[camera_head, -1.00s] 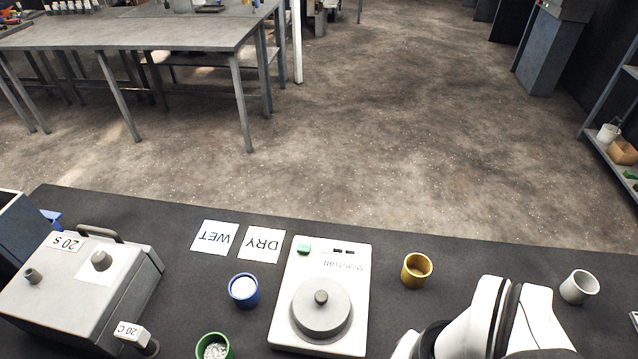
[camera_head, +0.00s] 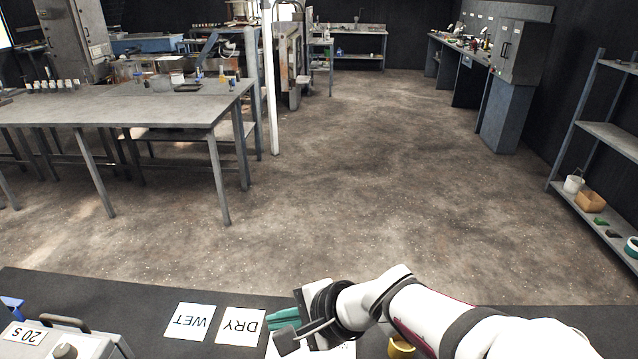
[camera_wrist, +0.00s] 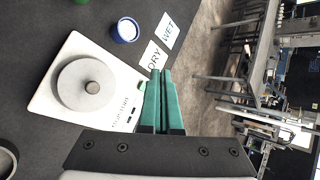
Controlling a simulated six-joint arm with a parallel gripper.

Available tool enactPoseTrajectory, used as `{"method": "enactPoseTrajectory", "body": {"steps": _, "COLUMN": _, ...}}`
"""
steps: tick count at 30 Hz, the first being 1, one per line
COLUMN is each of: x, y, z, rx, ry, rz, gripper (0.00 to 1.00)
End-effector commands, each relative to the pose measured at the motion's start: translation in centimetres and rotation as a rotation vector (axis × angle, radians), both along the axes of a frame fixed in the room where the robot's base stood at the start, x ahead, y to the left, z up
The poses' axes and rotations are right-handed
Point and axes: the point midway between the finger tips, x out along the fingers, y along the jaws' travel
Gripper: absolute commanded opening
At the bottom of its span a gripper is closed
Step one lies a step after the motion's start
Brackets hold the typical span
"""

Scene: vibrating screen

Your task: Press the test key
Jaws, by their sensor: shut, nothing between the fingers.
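The white device (camera_wrist: 124,78) with a round grey disc (camera_wrist: 84,85) on top lies left of my fingers in the wrist view. A small green key (camera_wrist: 140,86) sits at its edge, close beside the left finger. I cannot read a label on it. In the head view my arm hides most of the device. My gripper (camera_head: 283,318) has teal fingers and hovers over the device's far end. In the wrist view the fingers (camera_wrist: 160,72) are together with nothing between them. I cannot tell whether they touch the key.
The DRY card (camera_head: 240,326) and WET card (camera_head: 190,322) lie left of my gripper. A yellow cup (camera_head: 399,348) is partly behind my arm. A blue cup (camera_wrist: 125,30) stands beside the device. A grey box marked 20 S (camera_head: 90,345) is at lower left.

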Motion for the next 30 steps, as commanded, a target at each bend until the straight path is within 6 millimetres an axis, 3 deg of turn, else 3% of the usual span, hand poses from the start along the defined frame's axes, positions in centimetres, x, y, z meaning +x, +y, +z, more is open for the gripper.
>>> {"method": "enactPoseTrajectory", "body": {"steps": 3, "x": 4.9, "y": 1.5, "z": -1.7, "rx": 0.079, "ry": 0.039, "rz": -0.196, "gripper": 0.00}}
{"method": "enactPoseTrajectory", "body": {"steps": 6, "x": 8.1, "y": 1.8, "z": -3.8, "rx": 0.115, "ry": 0.085, "rz": -0.362, "gripper": 0.00}}
{"method": "enactPoseTrajectory", "body": {"steps": 9, "x": 10.0, "y": 1.8, "z": -5.7, "rx": 0.129, "ry": 0.126, "rz": -0.484, "gripper": 0.00}}
{"method": "enactPoseTrajectory", "body": {"steps": 14, "x": 11.1, "y": 1.6, "z": -7.2, "rx": 0.132, "ry": 0.157, "rz": -0.572, "gripper": 0.00}}
{"method": "enactPoseTrajectory", "body": {"steps": 25, "x": 11.1, "y": 1.6, "z": -7.5, "rx": 0.134, "ry": 0.161, "rz": -0.578, "gripper": 0.00}}
{"method": "enactPoseTrajectory", "body": {"steps": 30, "x": 11.0, "y": 1.6, "z": -9.5, "rx": 0.134, "ry": 0.165, "rz": -0.577, "gripper": 0.00}}
